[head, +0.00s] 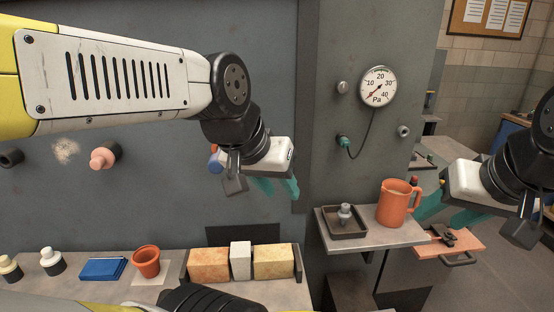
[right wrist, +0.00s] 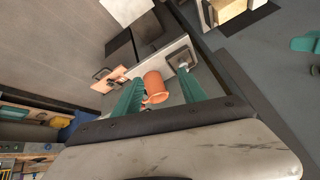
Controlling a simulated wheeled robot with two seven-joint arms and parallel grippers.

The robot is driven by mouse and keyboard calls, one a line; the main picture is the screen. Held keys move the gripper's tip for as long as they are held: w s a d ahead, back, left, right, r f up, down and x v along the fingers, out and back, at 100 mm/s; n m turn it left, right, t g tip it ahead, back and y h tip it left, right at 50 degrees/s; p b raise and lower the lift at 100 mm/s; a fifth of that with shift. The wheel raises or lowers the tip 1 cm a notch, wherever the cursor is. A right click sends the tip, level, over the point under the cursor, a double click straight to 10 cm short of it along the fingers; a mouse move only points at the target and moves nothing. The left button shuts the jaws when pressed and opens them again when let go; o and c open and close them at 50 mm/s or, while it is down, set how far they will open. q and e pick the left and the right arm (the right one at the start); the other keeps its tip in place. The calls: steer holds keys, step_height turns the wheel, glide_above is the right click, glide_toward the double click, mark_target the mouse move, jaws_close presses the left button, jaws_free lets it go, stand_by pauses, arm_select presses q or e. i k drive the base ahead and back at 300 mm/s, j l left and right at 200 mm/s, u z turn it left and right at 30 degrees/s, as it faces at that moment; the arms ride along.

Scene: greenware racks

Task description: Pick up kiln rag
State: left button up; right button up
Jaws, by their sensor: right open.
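No cloth is plainly recognisable as the kiln rag. A flat blue folded item (head: 103,269) on the bench at lower left may be it, but I cannot tell cloth from a book. My left gripper (head: 276,187) hangs open and empty before the grey wall, up and right of the blue item. My right gripper (head: 432,212) is open, just right of the orange mug (head: 398,202). In the right wrist view its teal fingers (right wrist: 158,92) are spread, with the mug (right wrist: 155,88) showing beyond and between them.
The mug stands on a small shelf (head: 350,241) beside a dark tray (head: 345,234) holding a grey piece. The bench carries two small bottles, a terracotta pot (head: 146,262) and a rack of blocks (head: 274,261). A pressure gauge (head: 378,86) is on the wall. A lower orange-topped ledge (head: 465,241) sits right.

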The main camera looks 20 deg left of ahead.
mark_target(108, 268)
steer(key=k, duration=0.55)
steer(key=k+u, duration=0.1)
steer(key=u, duration=1.6)
steer(key=i+l+u, duration=0.2)
steer(key=l+u, duration=0.2)
steer(key=l, duration=0.15)
steer(key=i+l+u, duration=0.2)
steer(key=k+l, duration=0.1)
